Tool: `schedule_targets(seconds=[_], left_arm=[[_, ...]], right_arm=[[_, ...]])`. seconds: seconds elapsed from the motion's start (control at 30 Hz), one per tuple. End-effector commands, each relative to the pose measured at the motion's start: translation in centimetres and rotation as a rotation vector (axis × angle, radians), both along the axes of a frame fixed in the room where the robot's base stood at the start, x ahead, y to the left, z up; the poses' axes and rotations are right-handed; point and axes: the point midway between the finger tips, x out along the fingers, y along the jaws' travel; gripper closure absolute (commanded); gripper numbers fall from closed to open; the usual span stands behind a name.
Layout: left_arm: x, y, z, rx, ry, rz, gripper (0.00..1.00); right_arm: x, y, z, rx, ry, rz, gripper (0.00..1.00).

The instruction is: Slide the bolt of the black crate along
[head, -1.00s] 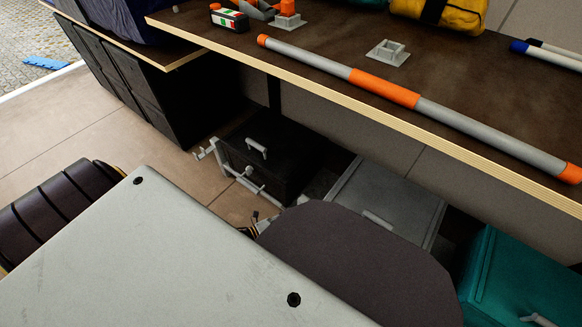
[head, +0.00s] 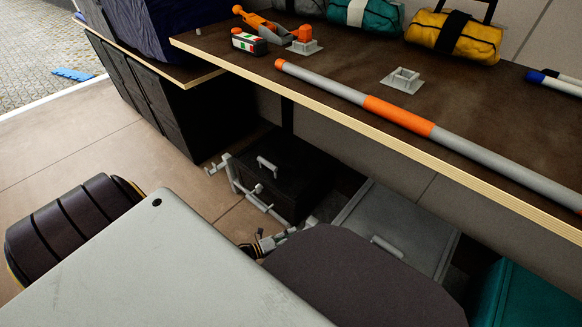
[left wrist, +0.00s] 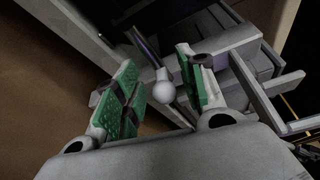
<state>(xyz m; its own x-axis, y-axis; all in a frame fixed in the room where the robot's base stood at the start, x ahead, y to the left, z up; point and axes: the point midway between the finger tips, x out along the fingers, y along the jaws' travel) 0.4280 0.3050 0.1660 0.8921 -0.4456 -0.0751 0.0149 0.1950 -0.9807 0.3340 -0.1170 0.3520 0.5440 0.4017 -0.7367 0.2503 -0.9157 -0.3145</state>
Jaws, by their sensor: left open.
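The black crate (head: 300,183) sits on the floor under the bench, with a grey handle on top. Its grey bolt, with a round knob (head: 258,188), runs along the side facing me. In the left wrist view, the pale knob (left wrist: 164,86) shows between the green-padded fingers of my left gripper (left wrist: 156,68), with a gap to each pad. The left gripper is open and holds nothing. A dark rod passes behind the knob. My right gripper does not show clearly.
A grey crate (head: 395,228) and a teal crate (head: 530,298) stand to the right of the black one. The bench edge (head: 400,144) overhangs them. A grey and orange spar (head: 470,148) lies on the bench. Open floor (head: 80,165) lies to the left.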

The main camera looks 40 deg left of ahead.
Motion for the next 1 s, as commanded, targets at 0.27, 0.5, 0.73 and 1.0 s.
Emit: schedule_targets(seconds=[0.27,0.5,0.73,1.0], left_arm=[[-1.1,0.6,0.0,0.001,0.002,0.000,0.59],[-3.1,1.5,0.2,0.000,0.001,0.000,0.59],[-5.4,2.8,0.4,0.002,0.002,0.000,0.59],[-8.4,4.3,0.6,0.001,0.002,0.002,0.59]], right_arm=[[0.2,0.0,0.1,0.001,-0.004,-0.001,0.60],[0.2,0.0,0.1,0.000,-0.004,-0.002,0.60],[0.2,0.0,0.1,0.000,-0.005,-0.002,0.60],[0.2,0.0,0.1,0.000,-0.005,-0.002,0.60]])
